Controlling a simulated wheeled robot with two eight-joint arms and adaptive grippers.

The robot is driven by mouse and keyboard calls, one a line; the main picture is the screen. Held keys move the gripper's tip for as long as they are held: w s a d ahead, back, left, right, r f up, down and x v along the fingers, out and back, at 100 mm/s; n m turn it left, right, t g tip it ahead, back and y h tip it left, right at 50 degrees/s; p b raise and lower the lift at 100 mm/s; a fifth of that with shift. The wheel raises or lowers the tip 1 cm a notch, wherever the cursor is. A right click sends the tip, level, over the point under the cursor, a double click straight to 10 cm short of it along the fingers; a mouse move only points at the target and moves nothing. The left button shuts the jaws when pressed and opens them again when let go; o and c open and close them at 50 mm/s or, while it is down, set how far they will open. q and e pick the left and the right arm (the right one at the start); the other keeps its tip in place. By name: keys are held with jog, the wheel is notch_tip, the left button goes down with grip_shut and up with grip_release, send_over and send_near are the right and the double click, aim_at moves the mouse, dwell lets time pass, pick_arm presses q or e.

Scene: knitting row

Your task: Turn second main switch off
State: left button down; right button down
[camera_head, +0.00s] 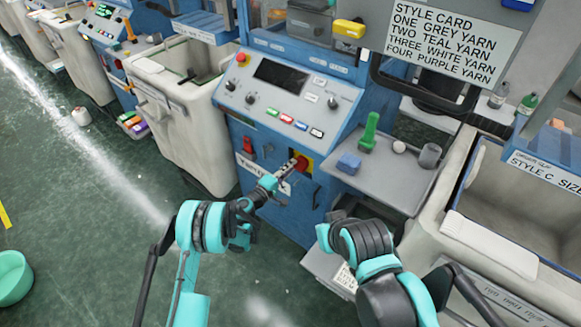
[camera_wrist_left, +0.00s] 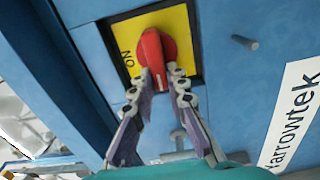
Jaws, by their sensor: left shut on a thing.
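The main switch is a red rotary knob (camera_wrist_left: 154,50) on a yellow plate (camera_wrist_left: 182,24) in a dark frame, on the front of a blue machine. The word ON shows on the plate at the left in the left wrist view. The switch also shows in the head view (camera_head: 303,161). My left gripper (camera_wrist_left: 160,75) is shut on the knob, its fingertips at either side of the knob's lower part. It reaches up to the switch in the head view (camera_head: 292,168). My right arm is at the lower middle of the head view; its fingers cannot be made out.
A sloped control panel (camera_head: 292,83) with small buttons is above the switch. A grey shelf (camera_head: 385,182) at right holds a green spool (camera_head: 369,132) and a blue block (camera_head: 348,163). Pale bins (camera_head: 178,95) stand at left. The green floor (camera_head: 90,220) is open at left.

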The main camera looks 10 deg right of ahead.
pick_arm(q)
jog(key=shift+f+n, duration=0.1)
jog(key=shift+n, duration=0.2)
jog(key=c, duration=1.5)
grip_release()
jog(key=v, duration=0.7)
jog(key=shift+s+a, duration=0.15)
jog(key=shift+a, duration=0.1)
